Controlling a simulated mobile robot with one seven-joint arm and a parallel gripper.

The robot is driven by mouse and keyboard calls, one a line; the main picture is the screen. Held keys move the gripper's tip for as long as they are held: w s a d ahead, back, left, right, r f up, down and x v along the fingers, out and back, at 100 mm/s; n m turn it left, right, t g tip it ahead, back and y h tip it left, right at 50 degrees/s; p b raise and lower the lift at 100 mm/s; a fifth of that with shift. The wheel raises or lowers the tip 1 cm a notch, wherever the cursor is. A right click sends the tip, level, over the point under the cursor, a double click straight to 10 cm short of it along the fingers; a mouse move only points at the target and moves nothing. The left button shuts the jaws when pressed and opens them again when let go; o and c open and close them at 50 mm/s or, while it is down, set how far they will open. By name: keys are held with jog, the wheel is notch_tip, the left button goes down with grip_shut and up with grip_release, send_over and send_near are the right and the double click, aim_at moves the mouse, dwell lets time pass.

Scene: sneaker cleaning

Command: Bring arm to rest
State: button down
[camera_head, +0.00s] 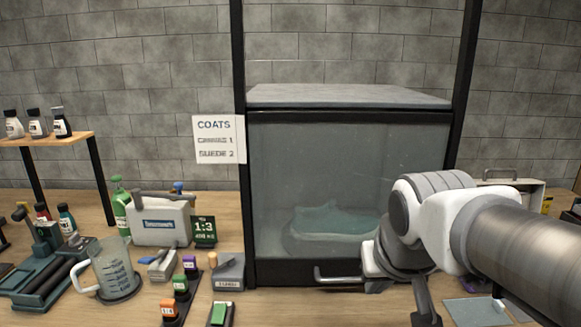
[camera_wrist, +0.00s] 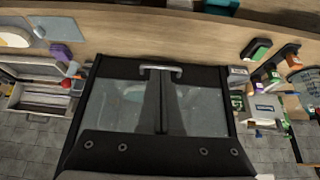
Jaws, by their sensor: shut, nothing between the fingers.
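My arm reaches in from the right in the camera_head view, its wrist in front of the cabinet's lower right corner. My gripper (camera_head: 427,314) points down there, partly cut off by the frame's lower edge. In the wrist view my gripper (camera_wrist: 161,80) has its two dark fingers together and empty. Their tips overlap the cabinet's handle (camera_wrist: 161,68) in that picture; I cannot tell whether they touch it. The glass-fronted cabinet (camera_head: 345,118) has its front closed, and a pale, shoe-like shape (camera_head: 330,222) shows dimly inside.
A measuring jug (camera_head: 112,268), a white caddy (camera_head: 160,222) and several small coloured bottles or blocks crowd the bench at left. A shelf (camera_head: 55,142) holds several bottles. An open case (camera_head: 510,190) stands behind my arm at right. A sign (camera_head: 213,138) hangs beside the cabinet.

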jog(key=s+d+f, duration=0.1)
jog(key=s+f, duration=0.2)
jog(key=s, duration=0.7)
notch_tip(320, 180, up, 13)
jog(key=p, duration=1.2)
jog(key=shift+w+f+g, duration=0.2)
jog(key=shift+w+g, duration=0.1)
jog(key=shift+w, duration=0.15)
jog(key=shift+a, duration=0.15)
